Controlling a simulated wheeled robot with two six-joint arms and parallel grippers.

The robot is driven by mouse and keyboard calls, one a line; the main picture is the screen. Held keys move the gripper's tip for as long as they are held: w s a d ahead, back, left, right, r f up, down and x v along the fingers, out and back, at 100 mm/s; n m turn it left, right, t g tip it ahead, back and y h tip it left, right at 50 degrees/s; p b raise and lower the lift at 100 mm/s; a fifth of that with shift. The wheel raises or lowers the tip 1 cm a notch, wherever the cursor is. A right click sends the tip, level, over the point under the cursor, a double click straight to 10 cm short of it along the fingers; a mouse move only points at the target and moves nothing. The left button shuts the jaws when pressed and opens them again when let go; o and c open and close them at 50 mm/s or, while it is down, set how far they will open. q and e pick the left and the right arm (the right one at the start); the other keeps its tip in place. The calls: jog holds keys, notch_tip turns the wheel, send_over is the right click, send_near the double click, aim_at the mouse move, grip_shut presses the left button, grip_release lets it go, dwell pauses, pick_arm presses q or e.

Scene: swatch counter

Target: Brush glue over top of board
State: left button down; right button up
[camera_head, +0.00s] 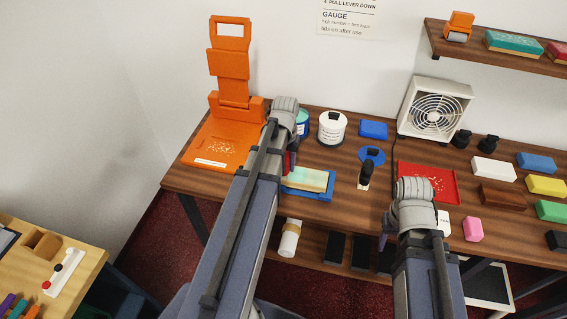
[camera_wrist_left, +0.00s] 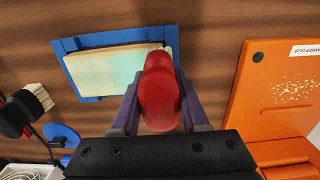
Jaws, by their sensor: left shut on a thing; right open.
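A pale board (camera_head: 312,180) lies in a blue tray (camera_head: 322,196) on the counter. In the left wrist view, the board (camera_wrist_left: 98,72) has a cream part and a pale mint patch that looks like glue. My left gripper (camera_wrist_left: 158,104) is shut on a red-handled tool (camera_wrist_left: 158,90), over the board's edge by the mint patch. In the head view my left arm covers part of the board. My right gripper (camera_head: 416,192) is open above the counter by a red tray (camera_head: 441,182); its fingertips are largely hidden.
An orange lever press (camera_head: 228,140) stands left of the board. A black-handled brush (camera_head: 366,174), blue disc (camera_head: 371,154), white jar (camera_head: 332,127) and blue block (camera_head: 373,129) are to the right. A fan (camera_head: 435,108) stands at the back. Several coloured blocks fill the right side.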

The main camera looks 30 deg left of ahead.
pick_arm(q)
jog(key=shift+w+d+r, duration=0.1)
jog(key=shift+w+d, duration=0.15)
jog(key=shift+d, duration=0.55)
jog(key=shift+w+d, duration=0.2)
jog(key=shift+d, duration=0.55)
jog(key=shift+w+d, duration=0.25)
jog(key=shift+d, duration=0.65)
jog(key=shift+w+d, duration=0.2)
jog(key=shift+d, duration=0.65)
jog(key=shift+d, duration=0.1)
jog(key=shift+w+d, duration=0.25)
jog(key=shift+d, duration=0.6)
jog(key=shift+w+d, duration=0.25)
jog(key=shift+d, duration=0.55)
jog(key=shift+d, duration=0.15)
